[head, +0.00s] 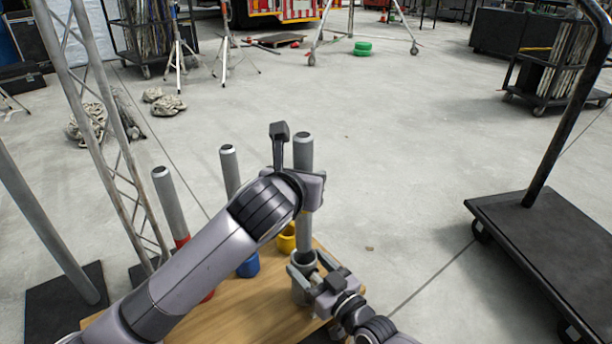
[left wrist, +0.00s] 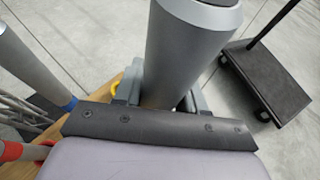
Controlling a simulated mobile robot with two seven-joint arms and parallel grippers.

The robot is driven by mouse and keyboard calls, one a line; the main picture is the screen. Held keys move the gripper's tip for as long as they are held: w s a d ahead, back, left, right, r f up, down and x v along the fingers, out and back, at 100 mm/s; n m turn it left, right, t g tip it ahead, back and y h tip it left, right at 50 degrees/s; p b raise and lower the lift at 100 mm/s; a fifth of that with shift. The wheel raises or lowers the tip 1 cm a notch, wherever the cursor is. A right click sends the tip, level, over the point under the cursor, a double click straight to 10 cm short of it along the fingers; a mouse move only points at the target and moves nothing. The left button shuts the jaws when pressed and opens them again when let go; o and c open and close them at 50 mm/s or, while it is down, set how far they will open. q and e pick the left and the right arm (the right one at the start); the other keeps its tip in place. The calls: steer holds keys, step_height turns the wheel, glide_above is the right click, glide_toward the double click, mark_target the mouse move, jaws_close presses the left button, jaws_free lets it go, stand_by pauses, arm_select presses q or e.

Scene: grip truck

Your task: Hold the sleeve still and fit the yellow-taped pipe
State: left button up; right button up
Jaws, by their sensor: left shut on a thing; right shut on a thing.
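A grey pipe (head: 303,152) stands roughly upright in my left gripper (head: 303,188), which is shut on it; it also fills the middle of the left wrist view (left wrist: 190,50). My right gripper (head: 306,277) is shut on the sleeve from the right, close to the rim.
A yellow cup (head: 286,238) stands behind the sleeve. Two more grey pipes, one with blue (head: 247,266) and one with red (head: 181,242) at its lower part, stand left on the wooden table (head: 240,318). A black platform cart (head: 545,240) is at right.

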mark_target(306, 218)
arm_select(q)
steer(key=shift+f, duration=0.15)
steer(key=shift+f, duration=1.45)
steer(key=shift+f, duration=0.25)
steer(key=shift+f, duration=2.45)
steer(key=shift+f, duration=0.3)
steer(key=o, duration=1.3)
steer(key=shift+f, duration=0.1)
steer(key=shift+s, duration=0.1)
steer(key=shift+v, duration=5.95)
